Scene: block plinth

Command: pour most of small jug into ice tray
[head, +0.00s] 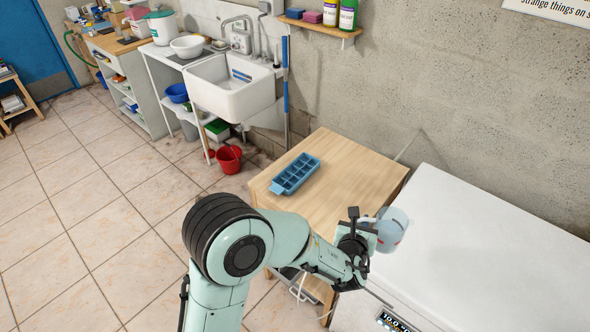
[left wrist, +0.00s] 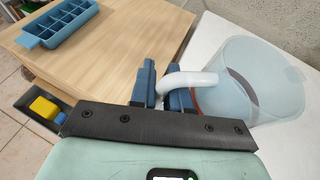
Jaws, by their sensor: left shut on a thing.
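The small jug (head: 393,230) is translucent and pale, with a white handle. My left gripper (head: 362,226) is shut on the jug's handle, over the edge where the wooden table meets the white surface. In the left wrist view the jug (left wrist: 250,82) is at the right, its handle between the fingers of my left gripper (left wrist: 165,88). I cannot tell how much is in it. The blue ice tray (head: 296,174) lies on the wooden table, left of and behind the gripper. It also shows at the upper left of the left wrist view (left wrist: 62,22). My right gripper is not in view.
The wooden table (head: 345,165) is bare around the tray. A white surface (head: 460,250) with a small display (head: 393,321) stands to its right. An open drawer (left wrist: 38,108) holds yellow and blue things. A sink (head: 232,88) and a red bucket (head: 229,158) are farther back.

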